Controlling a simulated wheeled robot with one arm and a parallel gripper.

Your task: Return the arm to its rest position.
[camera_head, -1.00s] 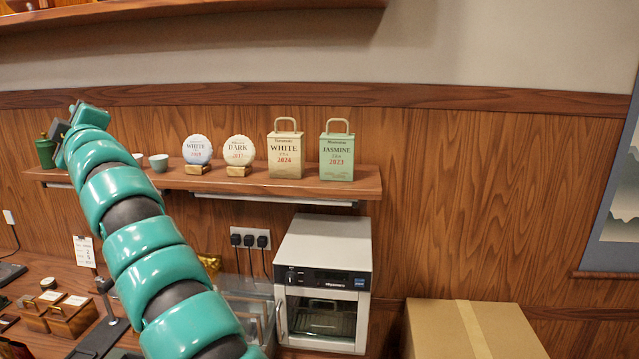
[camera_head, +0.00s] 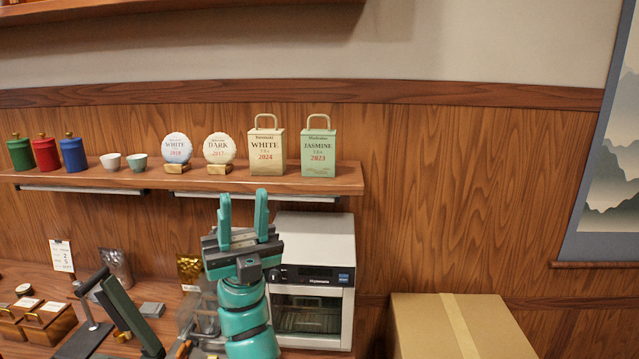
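My gripper (camera_head: 243,212) is at the lower middle of the head view, its two teal fingers pointing up and standing apart with nothing between them. It is open and empty. My teal arm (camera_head: 246,322) rises from the bottom edge below it. The gripper overlaps the left side of the white oven-like appliance (camera_head: 314,245) in the picture and is below the shelf line. The lower arm is out of the frame.
A cardboard box (camera_head: 460,325) stands lower right. A lever press (camera_head: 125,315) and wooden boxes (camera_head: 45,322) are lower left.

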